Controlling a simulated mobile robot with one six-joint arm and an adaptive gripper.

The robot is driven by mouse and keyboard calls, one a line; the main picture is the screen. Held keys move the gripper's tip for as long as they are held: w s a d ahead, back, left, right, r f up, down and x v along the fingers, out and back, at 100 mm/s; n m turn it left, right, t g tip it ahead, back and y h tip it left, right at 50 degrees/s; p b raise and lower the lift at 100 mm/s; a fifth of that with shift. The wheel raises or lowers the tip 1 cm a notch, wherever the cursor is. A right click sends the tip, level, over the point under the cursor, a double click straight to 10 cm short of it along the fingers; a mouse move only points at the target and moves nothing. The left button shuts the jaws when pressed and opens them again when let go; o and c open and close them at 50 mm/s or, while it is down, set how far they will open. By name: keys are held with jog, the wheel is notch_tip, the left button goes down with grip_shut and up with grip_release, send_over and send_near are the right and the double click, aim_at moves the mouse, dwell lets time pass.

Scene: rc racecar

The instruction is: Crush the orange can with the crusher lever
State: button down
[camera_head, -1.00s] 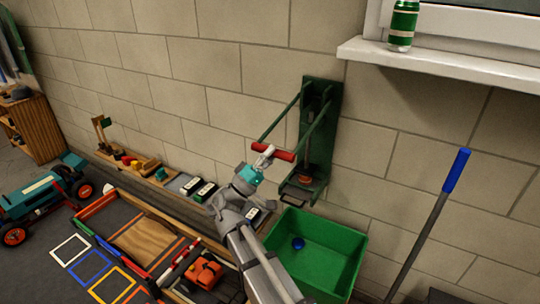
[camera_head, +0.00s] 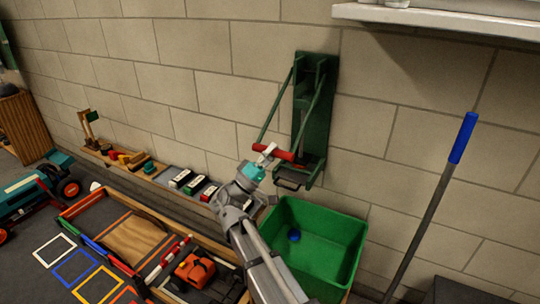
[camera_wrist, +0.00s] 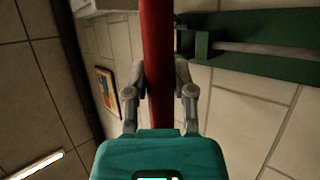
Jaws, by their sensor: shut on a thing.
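The green can crusher (camera_head: 302,125) is fixed upright on the block wall. Its two green side arms run down and forward to a red lever handle (camera_head: 285,155). My gripper (camera_head: 266,152) is shut around the handle near its left end, in front of the crusher's lower part. In the wrist view my gripper (camera_wrist: 160,78) has a finger on each side of the red handle (camera_wrist: 157,30), which runs between them. The orange can cannot be clearly made out now; the handle and arms cover much of the crusher's lower chamber.
A green bin (camera_head: 318,250) with a small blue object (camera_head: 294,236) inside stands below the crusher. A blue-topped pole (camera_head: 464,138) leans at the right. A windowsill (camera_head: 440,20) juts out at upper right. Toy vehicles and a sandbox frame lie at left.

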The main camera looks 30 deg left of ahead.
jog(key=shift+w+f, duration=0.1)
jog(key=shift+f, duration=0.1)
dwell(0.3)
jog(key=shift+c, duration=2.2)
grip_release()
jog(key=shift+w+f, duration=0.1)
jog(key=shift+f, duration=0.05)
